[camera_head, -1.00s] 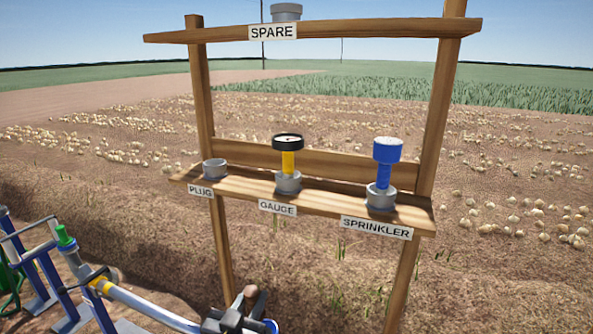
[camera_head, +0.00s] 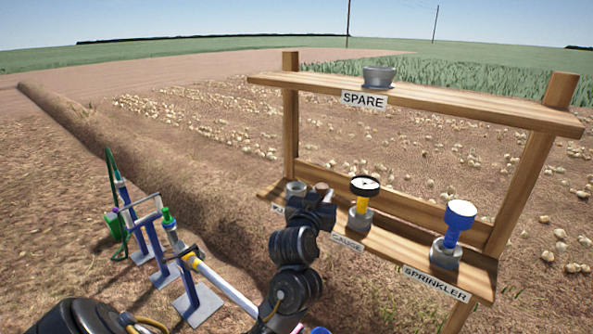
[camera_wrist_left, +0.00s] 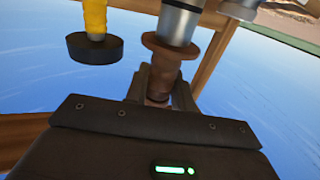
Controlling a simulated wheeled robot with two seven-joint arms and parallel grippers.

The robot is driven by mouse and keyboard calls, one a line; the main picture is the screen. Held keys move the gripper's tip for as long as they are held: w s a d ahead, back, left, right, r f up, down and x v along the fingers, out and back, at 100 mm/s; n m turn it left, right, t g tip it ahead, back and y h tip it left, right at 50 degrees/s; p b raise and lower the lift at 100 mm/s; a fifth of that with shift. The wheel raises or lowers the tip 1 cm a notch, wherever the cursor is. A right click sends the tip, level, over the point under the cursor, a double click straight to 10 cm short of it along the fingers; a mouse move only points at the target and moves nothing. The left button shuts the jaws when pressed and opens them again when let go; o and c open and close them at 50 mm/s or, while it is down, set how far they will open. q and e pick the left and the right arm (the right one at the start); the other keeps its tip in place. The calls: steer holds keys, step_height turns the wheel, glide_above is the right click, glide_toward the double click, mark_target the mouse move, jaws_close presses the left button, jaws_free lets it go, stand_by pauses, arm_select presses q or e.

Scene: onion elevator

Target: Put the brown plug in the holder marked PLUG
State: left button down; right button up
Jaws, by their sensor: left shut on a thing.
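My left gripper (camera_head: 316,198) is shut on the brown plug (camera_head: 321,187), at the left end of the shelf. A silver cylinder (camera_wrist_left: 181,22), seemingly the plug's shank, extends from the flange. The grey PLUG holder (camera_head: 295,188) looks empty and stands just left of the plug, apart from it in the head view. Its PLUG label (camera_head: 277,208) is mostly hidden by my arm. My right gripper is not in view.
The gauge (camera_head: 362,190) stands close right of the plug, upright in its holder. The blue sprinkler (camera_head: 457,220) stands farther right. An upper shelf (camera_head: 450,100) carries an empty-looking SPARE holder (camera_head: 378,77). A pipe stand (camera_head: 160,245) is at lower left.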

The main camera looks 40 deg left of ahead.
arm_select(q)
steer(key=w+a+r+n+y+p, duration=0.15)
steer(key=a+r+p, duration=0.3)
steer(key=r, duration=0.65)
steer(key=shift+g, duration=0.4)
steer(key=w+a+f, duration=0.2)
steer(key=a+f, duration=0.2)
steer(key=w+a+f+p, duration=0.1)
steer(key=w+a+f, duration=0.2)
steer(key=f, duration=0.1)
steer(key=w+a+f+p, duration=0.1)
steer(key=w+a+f, duration=0.2)
steer(key=a+f, duration=0.1)
steer(key=shift+w+a+f, duration=0.2)
steer(key=shift+a+f, duration=0.15)
steer(key=shift+f, duration=0.35)
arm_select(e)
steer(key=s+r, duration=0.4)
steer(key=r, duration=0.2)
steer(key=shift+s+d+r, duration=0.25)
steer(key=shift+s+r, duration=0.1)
